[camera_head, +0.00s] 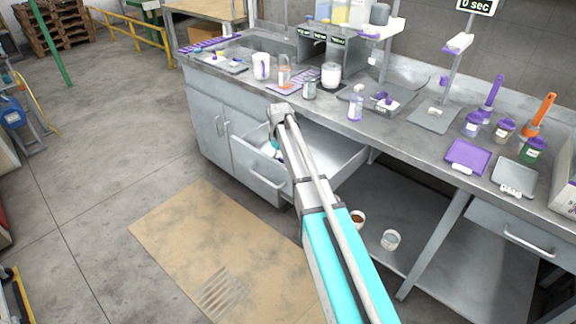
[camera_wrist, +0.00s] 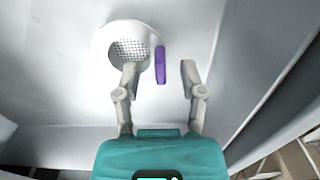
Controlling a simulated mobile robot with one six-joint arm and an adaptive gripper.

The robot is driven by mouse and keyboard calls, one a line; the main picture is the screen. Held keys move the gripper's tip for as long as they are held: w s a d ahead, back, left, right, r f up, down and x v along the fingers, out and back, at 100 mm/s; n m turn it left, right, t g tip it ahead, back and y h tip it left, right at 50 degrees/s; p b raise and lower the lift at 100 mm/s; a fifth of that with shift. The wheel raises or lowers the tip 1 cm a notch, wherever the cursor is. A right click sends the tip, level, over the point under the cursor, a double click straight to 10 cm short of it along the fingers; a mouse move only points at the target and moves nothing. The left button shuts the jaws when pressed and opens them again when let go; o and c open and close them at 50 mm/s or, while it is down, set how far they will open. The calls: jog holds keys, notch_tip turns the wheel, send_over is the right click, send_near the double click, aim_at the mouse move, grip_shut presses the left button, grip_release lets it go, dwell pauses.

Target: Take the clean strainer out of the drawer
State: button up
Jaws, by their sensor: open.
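The strainer (camera_wrist: 112,42) lies in the open drawer, seen in the wrist view at upper left. It has a white round rim, a perforated bowl and a purple handle (camera_wrist: 160,65). My gripper (camera_wrist: 160,78) is open above it, with the purple handle showing between the two fingers. The left finger overlaps the bowl in the picture, and I cannot tell whether it touches. In the head view the drawer (camera_head: 258,172) is pulled out under the counter, and my arm hides much of its inside, including most of the strainer.
The counter (camera_head: 420,150) above the drawer carries cups, bottles, a purple tray (camera_head: 467,156) and purple and orange brushes. The drawer walls stand close around my gripper. A brown cup (camera_head: 357,218) and a white cup (camera_head: 391,239) stand on the low shelf.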

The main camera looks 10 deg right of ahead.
dwell(0.6)
grip_shut()
